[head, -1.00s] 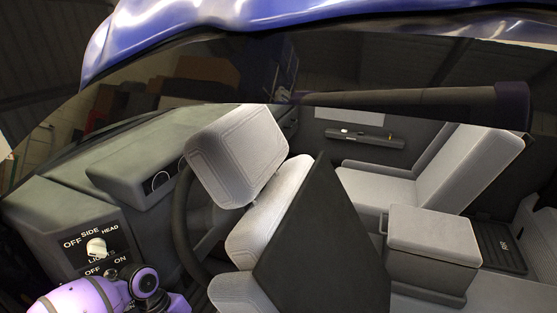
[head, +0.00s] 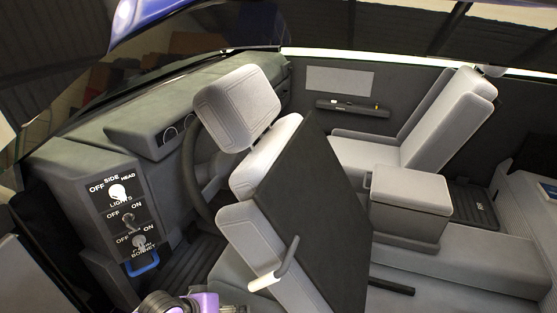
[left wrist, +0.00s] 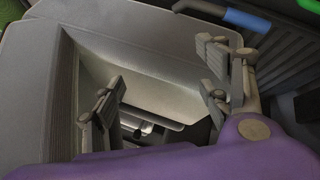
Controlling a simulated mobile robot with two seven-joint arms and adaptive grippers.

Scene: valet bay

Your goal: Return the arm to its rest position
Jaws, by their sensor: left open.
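My left arm, purple, shows at the bottom edge of the head view (head: 195,303); its fingers are cut off or hidden there. In the left wrist view my left gripper (left wrist: 165,95) has its two grey fingers spread wide apart with nothing held between them. Behind the fingers is a pale grey recessed panel (left wrist: 135,55). My right gripper is in neither view.
A control panel with knobs (head: 120,205) and a blue handle (head: 142,264) is at the left.

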